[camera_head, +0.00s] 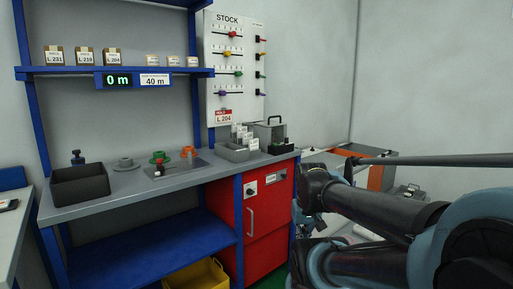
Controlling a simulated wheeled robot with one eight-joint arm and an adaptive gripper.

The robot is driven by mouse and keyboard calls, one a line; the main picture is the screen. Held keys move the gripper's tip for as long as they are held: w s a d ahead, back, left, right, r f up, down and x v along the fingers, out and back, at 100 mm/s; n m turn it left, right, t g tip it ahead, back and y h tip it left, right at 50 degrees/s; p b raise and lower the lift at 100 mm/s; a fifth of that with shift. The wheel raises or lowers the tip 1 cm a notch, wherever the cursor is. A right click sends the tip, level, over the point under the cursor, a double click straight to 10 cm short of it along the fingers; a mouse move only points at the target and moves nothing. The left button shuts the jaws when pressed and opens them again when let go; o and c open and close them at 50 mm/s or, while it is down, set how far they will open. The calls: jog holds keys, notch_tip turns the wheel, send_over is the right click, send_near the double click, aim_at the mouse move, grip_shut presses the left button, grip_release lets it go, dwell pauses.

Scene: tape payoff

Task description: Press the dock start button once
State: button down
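I cannot single out a dock start button for certain. A red cabinet (266,228) under the bench carries a small control panel with a round knob (251,189) and a label; the lettering is too small to read surely. On the bench, a grey plate (180,166) carries a round green part (158,157) and an orange part (188,152); I cannot tell whether either is a button. My arm reaches in from the right. Its end, with what looks like my gripper (308,208), is right of the red cabinet and apart from it. The fingers are too unclear to judge.
A shelf (180,72) holds labelled boxes, with a "0 m" display (118,80) and a "40 m" card (154,80) below. A STOCK board (233,65) with coloured sliders stands behind. The bench holds a black bin (80,184) and a grey card holder (233,152). A yellow crate (204,275) sits below.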

jog(key=shift+a, duration=0.3)
notch_tip(320, 180, up, 32)
jog(key=f+m+t+y, duration=0.1)
jog(key=m+t+y, duration=0.1)
jog(key=m+t, duration=0.5)
send_over(275, 144)
jog(key=w+d, duration=0.1)
jog(key=shift+w+d+r, duration=0.1)
jog(key=shift+w+r, duration=0.1)
jog(key=shift+r, duration=0.05)
jog(key=shift+f, duration=4.4)
